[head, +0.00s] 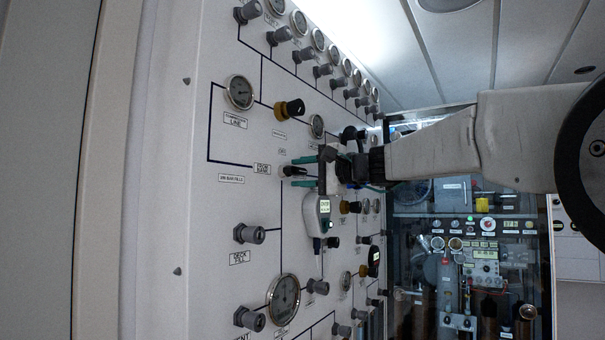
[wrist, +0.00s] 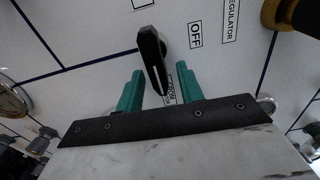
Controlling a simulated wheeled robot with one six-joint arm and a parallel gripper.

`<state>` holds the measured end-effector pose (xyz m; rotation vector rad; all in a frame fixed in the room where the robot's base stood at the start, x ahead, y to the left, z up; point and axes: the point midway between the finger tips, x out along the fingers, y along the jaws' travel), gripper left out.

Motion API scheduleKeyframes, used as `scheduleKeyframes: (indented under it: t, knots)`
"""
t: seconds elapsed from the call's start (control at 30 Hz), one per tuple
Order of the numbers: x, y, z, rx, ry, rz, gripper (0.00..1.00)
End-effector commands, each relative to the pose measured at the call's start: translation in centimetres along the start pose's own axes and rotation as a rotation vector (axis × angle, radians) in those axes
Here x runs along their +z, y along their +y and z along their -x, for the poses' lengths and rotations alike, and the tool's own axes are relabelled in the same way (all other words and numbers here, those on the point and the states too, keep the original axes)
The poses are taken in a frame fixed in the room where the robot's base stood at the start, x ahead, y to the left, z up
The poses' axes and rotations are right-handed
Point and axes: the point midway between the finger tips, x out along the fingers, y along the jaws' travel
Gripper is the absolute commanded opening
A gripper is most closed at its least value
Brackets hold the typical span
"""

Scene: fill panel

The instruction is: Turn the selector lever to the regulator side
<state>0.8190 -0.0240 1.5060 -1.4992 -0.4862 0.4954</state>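The black selector lever (wrist: 151,52) stands out from the white panel in the wrist view, its narrow end towards my gripper. A partly hidden label lies beside that end; the OFF label (wrist: 195,34) and REGULATOR label (wrist: 231,20) are to the right. My gripper (wrist: 160,72) is open, with one teal finger on each side of the lever and visible gaps on both sides. It is not closed on the lever. In the head view, my gripper (head: 302,171) is at the panel, with the dark lever (head: 294,170) between its teal fingers.
Gauges, including a large one (head: 284,299), and several grey knobs cover the panel. A black and yellow knob (head: 289,109) is above the gripper. A white device with a lit display (head: 325,206) shows just below it. An equipment rack (head: 470,250) stands behind.

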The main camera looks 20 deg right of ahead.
Motion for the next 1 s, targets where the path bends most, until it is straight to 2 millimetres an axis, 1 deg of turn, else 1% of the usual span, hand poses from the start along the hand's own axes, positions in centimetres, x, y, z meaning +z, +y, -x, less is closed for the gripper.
scheduleKeyframes:
  t: [0.17, 0.27, 0.5, 0.6, 0.73, 1.0]
  knots:
    - [0.0, -0.1, 0.4, -0.001, 0.001, 0.001, 0.37]
    - [-0.1, -0.1, 1.7, -0.001, 0.003, 0.002, 0.37]
    - [-0.1, 0.0, 5.8, -0.001, 0.004, 0.001, 0.37]
    - [-0.1, 0.0, 7.0, -0.001, 0.003, 0.001, 0.37]
    - [-0.1, 0.0, 7.8, 0.000, 0.001, 0.000, 0.37]
    - [0.0, 0.0, 7.8, 0.000, 0.000, 0.000, 0.37]
